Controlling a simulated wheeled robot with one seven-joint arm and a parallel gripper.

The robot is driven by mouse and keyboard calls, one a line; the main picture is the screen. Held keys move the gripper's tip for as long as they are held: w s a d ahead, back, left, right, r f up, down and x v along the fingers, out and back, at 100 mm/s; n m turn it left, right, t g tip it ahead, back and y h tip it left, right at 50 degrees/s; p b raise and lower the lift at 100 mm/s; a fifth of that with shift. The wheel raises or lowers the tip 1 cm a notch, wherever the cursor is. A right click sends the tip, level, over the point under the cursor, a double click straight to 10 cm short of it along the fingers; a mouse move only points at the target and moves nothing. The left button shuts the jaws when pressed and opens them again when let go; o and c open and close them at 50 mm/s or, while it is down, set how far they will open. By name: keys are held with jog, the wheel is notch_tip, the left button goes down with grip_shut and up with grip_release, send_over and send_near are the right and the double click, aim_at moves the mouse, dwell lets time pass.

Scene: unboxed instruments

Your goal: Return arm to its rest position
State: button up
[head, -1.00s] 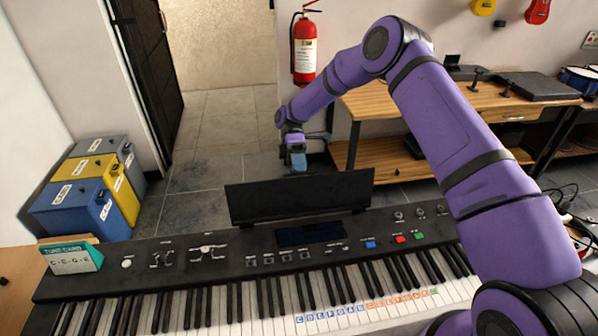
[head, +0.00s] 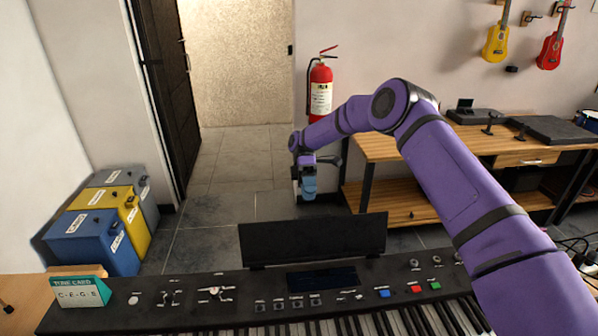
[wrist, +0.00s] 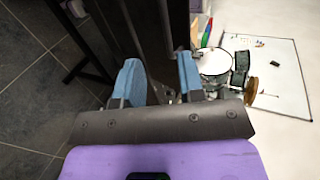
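My purple arm reaches out from the lower right in the head view, bends at a raised elbow and comes down beyond the keyboard. My gripper (head: 308,192) hangs pointing down past the music rest (head: 312,240), above the tiled floor. In the wrist view, the two blue fingers of my gripper (wrist: 160,80) stand apart with nothing held between them. The digital keyboard (head: 230,300) lies in front of me, its near keys cut off by the frame's lower edge.
A wooden workbench (head: 400,148) stands right of my gripper, with a fire extinguisher (head: 320,90) on the wall behind. Several colored boxes (head: 88,240) and a tune card (head: 80,288) are at left. A drum (wrist: 214,62) and whiteboard (wrist: 280,80) show in the wrist view.

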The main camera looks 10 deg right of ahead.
jog(key=s+d+r+m+t, duration=0.3)
jog(key=s+r, duration=0.2)
jog(key=r, duration=0.4)
jog(key=s+d+r+m+t, duration=0.3)
jog(key=s+r, duration=0.2)
jog(key=r, duration=0.5)
jog(key=s+d+r+m+t, duration=0.3)
jog(key=s+r, duration=0.1)
jog(key=r, duration=0.5)
jog(key=s+d+r+m+t, duration=0.1)
jog(key=s+d+m+t, duration=0.2)
jog(key=s, duration=0.5)
jog(key=s+d+r+m+t, duration=0.1)
jog(key=s+d+m+t, duration=0.2)
jog(key=s, duration=0.6)
jog(key=s+d+r+m+t, duration=0.1)
jog(key=s+d+m+t, duration=0.2)
jog(key=s, duration=0.6)
jog(key=shift+d+r+t, duration=0.3)
jog(key=shift+d+r, duration=0.05)
jog(key=shift+d, duration=0.1)
